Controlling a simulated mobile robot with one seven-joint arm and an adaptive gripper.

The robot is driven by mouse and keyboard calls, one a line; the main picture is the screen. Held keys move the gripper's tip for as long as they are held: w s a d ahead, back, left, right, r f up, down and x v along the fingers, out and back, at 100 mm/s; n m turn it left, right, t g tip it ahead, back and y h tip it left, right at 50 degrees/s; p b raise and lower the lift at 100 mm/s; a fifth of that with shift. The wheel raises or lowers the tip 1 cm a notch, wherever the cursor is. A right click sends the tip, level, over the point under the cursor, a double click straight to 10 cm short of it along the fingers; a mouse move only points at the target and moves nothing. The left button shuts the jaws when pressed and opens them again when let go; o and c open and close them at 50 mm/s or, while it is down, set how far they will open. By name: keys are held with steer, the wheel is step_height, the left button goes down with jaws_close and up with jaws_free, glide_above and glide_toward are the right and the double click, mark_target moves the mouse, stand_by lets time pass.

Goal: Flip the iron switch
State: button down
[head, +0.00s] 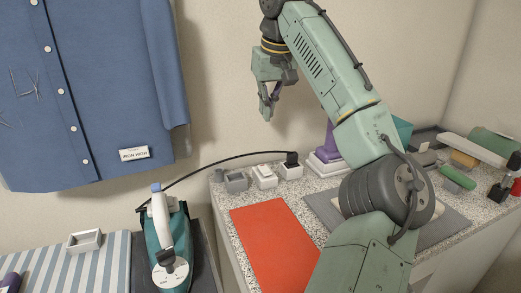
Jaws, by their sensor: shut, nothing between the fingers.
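A teal iron (177,235) with a white handle stands at lower left on a dark pad. A round white dial (170,273) shows at its front end. A black cord runs from the iron to a black plug (291,157) in a small white box on the counter. A white switch box (263,177) sits left of the plug box, and a grey box (235,181) left of that. I cannot tell which part is the iron switch or its position. My gripper (268,113) is shut and empty, hanging above the counter boxes, apart from them.
An orange-red mat (270,240) lies on the speckled counter. A purple and white object (328,150), bottles and sponges stand at the right. A striped board (60,265) holds a white tray (85,241).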

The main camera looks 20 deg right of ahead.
steer(key=shift+s, duration=0.1)
steer(key=p, duration=0.2)
glide_toward(265, 166)
steer(key=w+f, duration=0.2)
steer(key=f, duration=0.1)
steer(key=w+f, duration=0.1)
steer(key=f, duration=0.1)
steer(key=shift+w+a, duration=0.15)
steer(key=shift+w, duration=0.25)
steer(key=shift+f, duration=0.5)
steer(key=shift+w+a+f, duration=0.15)
steer(key=shift+f, duration=0.25)
steer(key=shift+r, duration=0.1)
steer(key=shift+s+r, duration=0.4)
steer(key=shift+s, duration=0.3)
